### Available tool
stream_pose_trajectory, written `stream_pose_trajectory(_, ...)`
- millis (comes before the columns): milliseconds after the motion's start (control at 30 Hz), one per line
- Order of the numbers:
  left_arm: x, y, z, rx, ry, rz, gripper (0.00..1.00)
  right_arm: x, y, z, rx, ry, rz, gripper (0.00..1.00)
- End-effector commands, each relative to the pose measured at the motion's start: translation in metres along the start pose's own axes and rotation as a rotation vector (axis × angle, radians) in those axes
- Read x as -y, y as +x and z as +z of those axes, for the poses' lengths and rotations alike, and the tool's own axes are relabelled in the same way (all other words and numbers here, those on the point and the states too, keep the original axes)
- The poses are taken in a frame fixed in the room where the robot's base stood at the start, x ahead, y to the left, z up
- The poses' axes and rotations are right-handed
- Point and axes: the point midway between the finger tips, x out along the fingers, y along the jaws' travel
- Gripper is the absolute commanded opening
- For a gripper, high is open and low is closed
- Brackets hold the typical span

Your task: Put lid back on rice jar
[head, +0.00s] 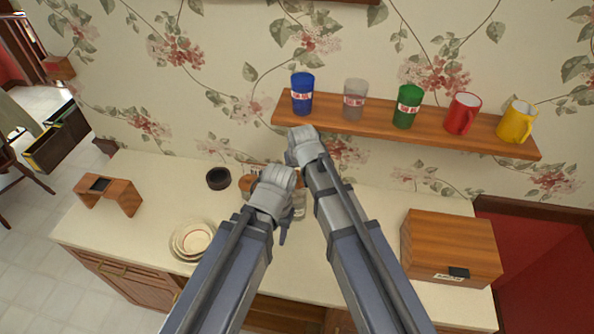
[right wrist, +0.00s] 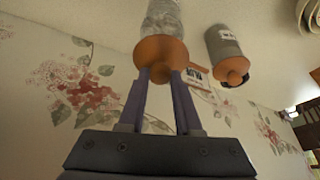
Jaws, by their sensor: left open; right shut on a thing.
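In the right wrist view, my right gripper (right wrist: 163,78) is shut on an orange-brown round lid (right wrist: 162,52). The lid is at the mouth of a clear jar with pale speckled contents (right wrist: 163,18), seemingly the rice jar. I cannot tell whether it is fully seated. In the head view this jar (head: 299,205) shows partly between my arms. My right gripper (head: 303,160) is above the counter's back, its fingertips hidden by its own body. My left gripper (head: 282,232) is open to the left of the jar, its fingers mostly hidden.
A second, lidded grey jar (right wrist: 222,42) stands close by. On the counter (head: 140,215) are a black bowl (head: 218,178), stacked dishes (head: 177,248), a wooden stand (head: 125,196) and a wooden box (head: 435,235). A shelf (head: 275,118) with several cups hangs behind.

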Motion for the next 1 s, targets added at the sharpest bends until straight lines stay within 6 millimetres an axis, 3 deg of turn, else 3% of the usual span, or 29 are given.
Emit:
stream_pose_trajectory(433,-0.004,0.044,-0.003,0.000,0.008,-0.002,0.44,0.000,0.041,0.017,0.000,0.000,0.000,0.00)
stream_pose_trajectory(1000,-0.004,0.047,-0.003,0.000,0.010,-0.002,0.44,0.000,0.044,0.018,0.000,0.000,0.000,0.00)
